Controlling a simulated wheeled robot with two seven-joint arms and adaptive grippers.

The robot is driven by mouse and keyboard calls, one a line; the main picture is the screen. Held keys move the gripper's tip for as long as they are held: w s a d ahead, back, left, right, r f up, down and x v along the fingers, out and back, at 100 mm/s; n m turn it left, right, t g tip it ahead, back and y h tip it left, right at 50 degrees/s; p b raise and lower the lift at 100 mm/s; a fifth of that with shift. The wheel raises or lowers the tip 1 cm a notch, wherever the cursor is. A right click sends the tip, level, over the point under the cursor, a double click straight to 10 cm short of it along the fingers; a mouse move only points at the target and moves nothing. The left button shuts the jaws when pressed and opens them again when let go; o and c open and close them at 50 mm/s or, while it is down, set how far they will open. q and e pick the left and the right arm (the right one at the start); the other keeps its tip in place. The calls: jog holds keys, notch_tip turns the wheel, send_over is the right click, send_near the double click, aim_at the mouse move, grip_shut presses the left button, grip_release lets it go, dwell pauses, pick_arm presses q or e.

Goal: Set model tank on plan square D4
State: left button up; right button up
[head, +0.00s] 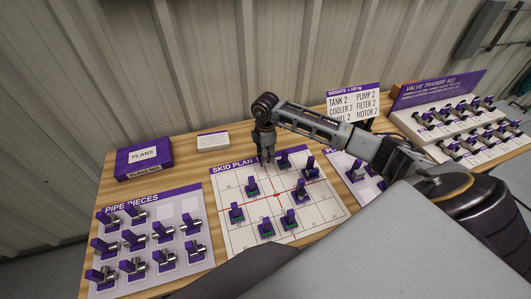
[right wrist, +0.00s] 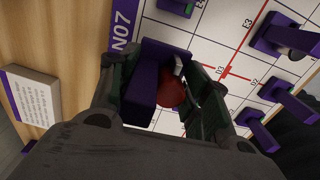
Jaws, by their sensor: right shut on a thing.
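My right gripper (head: 268,158) reaches in from the right and is over the back of the white skid plan board (head: 325,212). In the right wrist view its fingers are shut on a model with a purple base and a reddish-brown round part (right wrist: 172,92), taken to be the model tank. The fingers hide part of it, and I cannot tell whether it touches the board. The plan has a grid with red lines; the D4 label is not legible. My left gripper is not in view.
Several purple-based models, such as one at the left (head: 237,212), stand on the plan. A pipe pieces board (head: 180,208) lies left, a purple plans box (head: 144,158) behind it. A weights sign (head: 352,101) and valve trainer (head: 440,92) stand at the right.

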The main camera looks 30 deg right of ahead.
jog(key=shift+f+b, duration=0.35)
jog(key=shift+f, duration=0.35)
jog(key=shift+f, duration=0.25)
jog(key=shift+f+b, duration=1.05)
jog(key=shift+f, duration=0.55)
jog(key=shift+f+b, duration=0.3)
jog(key=shift+f, duration=0.4)
dwell(1.3)
jog(key=o, duration=1.2)
jog(key=shift+r+p, duration=0.6)
jog(key=shift+r, duration=0.15)
jog(key=shift+r+p, duration=2.4)
jog(key=shift+r, duration=1)
